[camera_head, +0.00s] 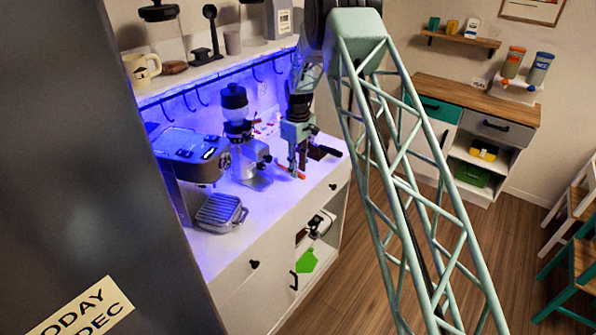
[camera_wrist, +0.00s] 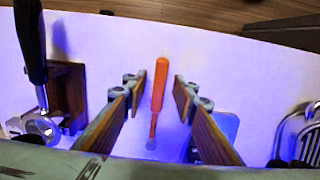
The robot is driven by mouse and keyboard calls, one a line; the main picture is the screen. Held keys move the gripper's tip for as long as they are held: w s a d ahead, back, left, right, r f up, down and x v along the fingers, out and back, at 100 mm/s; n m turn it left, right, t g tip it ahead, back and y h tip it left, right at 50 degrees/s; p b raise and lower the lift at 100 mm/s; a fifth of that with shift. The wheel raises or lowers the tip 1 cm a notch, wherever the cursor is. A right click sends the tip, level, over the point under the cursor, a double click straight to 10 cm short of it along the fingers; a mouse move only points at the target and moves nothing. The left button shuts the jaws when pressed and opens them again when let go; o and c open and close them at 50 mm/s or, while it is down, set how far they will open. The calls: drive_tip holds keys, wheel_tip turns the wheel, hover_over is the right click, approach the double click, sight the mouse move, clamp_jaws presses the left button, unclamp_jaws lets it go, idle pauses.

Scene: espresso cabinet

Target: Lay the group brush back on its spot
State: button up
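The group brush (camera_wrist: 160,88), with a bright orange handle and a thin shaft ending in a small pale tip, is over the white counter in the wrist view. My gripper (camera_wrist: 160,84) is open, with one wood-toned finger on each side of the brush and a visible gap on both sides. In the head view my gripper (camera_head: 296,170) points down at the counter, and orange parts of the brush (camera_head: 300,175) show around its fingertips. A flat grey-blue piece (camera_wrist: 227,126) is partly hidden behind the right finger; I cannot tell whether it is the brush's spot.
A wooden stand (camera_wrist: 68,88) and a black-handled tool (camera_wrist: 30,45) are left of my gripper in the wrist view. Metal parts (camera_wrist: 306,135) are at the right edge. In the head view a grinder (camera_head: 235,105) and an espresso machine (camera_head: 188,150) stand left of my gripper.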

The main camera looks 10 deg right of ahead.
wheel_tip(320, 180, up, 11)
drive_tip(key=shift+b, duration=0.3)
drive_tip(key=shift+r, duration=0.1)
idle(0.9)
